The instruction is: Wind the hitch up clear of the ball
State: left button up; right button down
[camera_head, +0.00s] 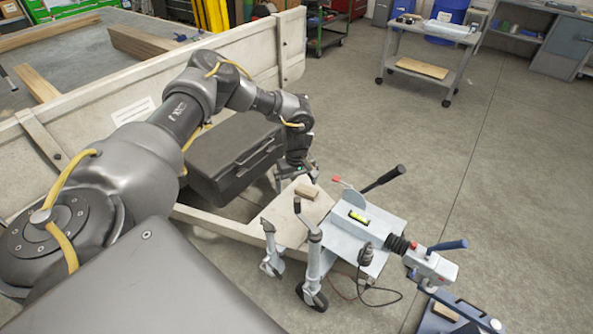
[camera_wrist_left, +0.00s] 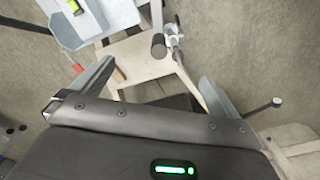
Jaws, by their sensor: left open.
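The hitch (camera_head: 432,266), a pale coupling head with a blue handle, sits at the front end of the drawbar. The ball under it is hidden. The jockey wheel post (camera_head: 313,252) stands upright beside the drawbar, with its wheel at the floor. Its crank has a dark brown knob (camera_head: 297,204), also visible in the left wrist view (camera_wrist_left: 158,45). My left gripper (camera_head: 298,176) is open and empty, behind the crank and apart from it. In the wrist view the knob lies beyond the spread fingers (camera_wrist_left: 157,72). My right gripper is not in view.
A green spirit level (camera_head: 359,217) lies on the drawbar plate. A black-gripped lever (camera_head: 384,180) and a small wooden block (camera_head: 308,192) are close to my left gripper. A dark box (camera_head: 235,160) stands beside the trailer wall.

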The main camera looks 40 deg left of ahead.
aim_at(297, 199)
pick_arm(q)
notch_tip(297, 199, down, 11)
jog(key=b, duration=0.8)
jog(key=shift+d+r, duration=0.15)
jog(key=shift+r, duration=0.05)
jog(key=shift+w+r, duration=0.1)
jog(key=shift+r, duration=0.05)
jog(key=shift+c, duration=0.8)
grip_shut()
